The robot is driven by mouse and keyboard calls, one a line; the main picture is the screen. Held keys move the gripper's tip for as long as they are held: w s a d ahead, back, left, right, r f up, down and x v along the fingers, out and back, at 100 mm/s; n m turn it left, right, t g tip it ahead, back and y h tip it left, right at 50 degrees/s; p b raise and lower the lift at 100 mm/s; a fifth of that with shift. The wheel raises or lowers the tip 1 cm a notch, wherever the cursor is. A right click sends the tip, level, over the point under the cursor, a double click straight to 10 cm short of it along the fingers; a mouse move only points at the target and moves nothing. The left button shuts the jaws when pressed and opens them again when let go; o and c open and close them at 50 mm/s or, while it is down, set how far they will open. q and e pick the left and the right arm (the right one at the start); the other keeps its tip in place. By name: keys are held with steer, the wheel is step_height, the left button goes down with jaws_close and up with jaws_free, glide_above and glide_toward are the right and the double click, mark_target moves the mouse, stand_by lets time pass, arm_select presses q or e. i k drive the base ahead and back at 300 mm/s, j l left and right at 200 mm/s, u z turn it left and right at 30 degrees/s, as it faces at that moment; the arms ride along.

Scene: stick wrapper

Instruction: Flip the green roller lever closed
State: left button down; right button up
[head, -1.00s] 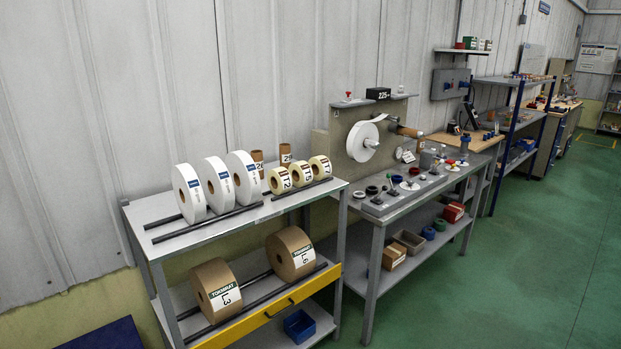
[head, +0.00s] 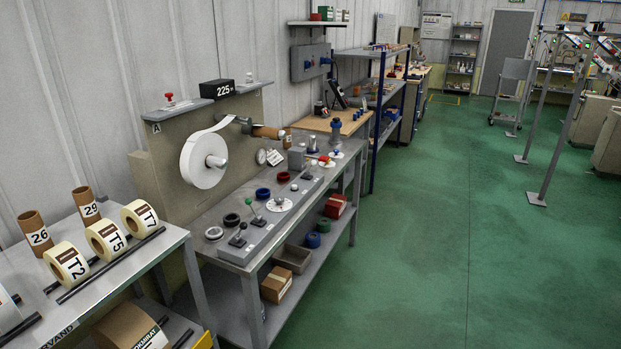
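A white roll (head: 197,165) hangs on the upright panel above. Neither of my grippers is in view.
A shelf rack (head: 178,240) with labelled rolls stands at the left, close to the bench. A box (head: 276,284) and bins are on the bench's lower shelf. The green floor (head: 420,230) right of the bench is clear. Metal stands (head: 545,170) are at the right.

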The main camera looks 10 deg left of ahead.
mark_target(257, 219)
steer(key=i+l+u, duration=0.1)
steer(key=i, duration=0.35)
steer(key=i+l+u, duration=0.1)
steer(key=i+l, duration=0.15)
steer(key=i, duration=0.15)
steer(key=i+l+u, duration=0.15)
steer(key=i, duration=0.25)
steer(key=l, duration=0.1)
